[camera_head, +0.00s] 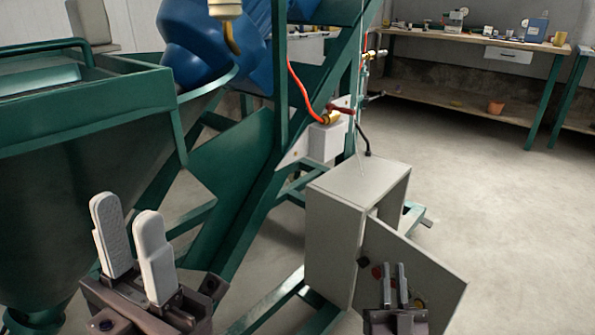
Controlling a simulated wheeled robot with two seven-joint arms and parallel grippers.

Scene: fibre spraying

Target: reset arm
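My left gripper (133,243) is at the lower left, in front of the green hopper. Its two pale finger pads point up with a small gap between them, and nothing shows in the gap. My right gripper (395,284) is at the bottom, right of the middle, in front of the grey control box's open door (425,270). Its two thin fingers point up with a narrow gap and hold nothing that I can see. Most of both arms is out of the picture.
A green hopper (80,130) and frame fill the left. The grey control box (345,215) stands in the middle, its door swung out. A red valve handle (340,108) is above it. A workbench (465,42) stands at the back right. The floor (500,190) at right is clear.

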